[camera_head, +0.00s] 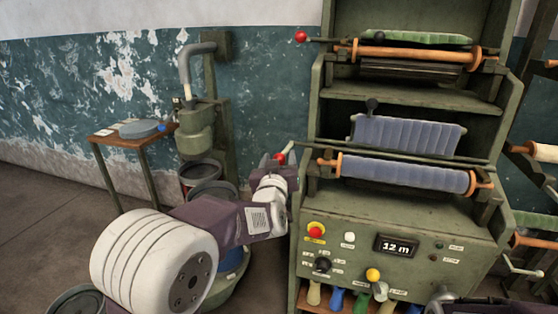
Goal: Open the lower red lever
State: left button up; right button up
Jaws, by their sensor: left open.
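The lower red lever has a red ball knob (280,158) at its left end. Its thin green bar (390,154) runs right across the front of the machine, by the lower blue roll. My left gripper (285,167) is at the knob, seen from behind, and is open. My own wrist hides its fingers, so I cannot tell whether they are around the knob or touching it. A second red knob (301,36) sits higher, at the left end of the upper bar by the green roll.
The green machine (350,207) has a control panel with a 12 m display (396,246), a red button (316,230) and a yellow knob (373,274). A pump-like stand (196,130) and small table (133,134) stand left. Part of my right arm shows at the bottom right.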

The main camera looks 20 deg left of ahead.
pick_arm(q)
grip_shut()
dwell(1.3)
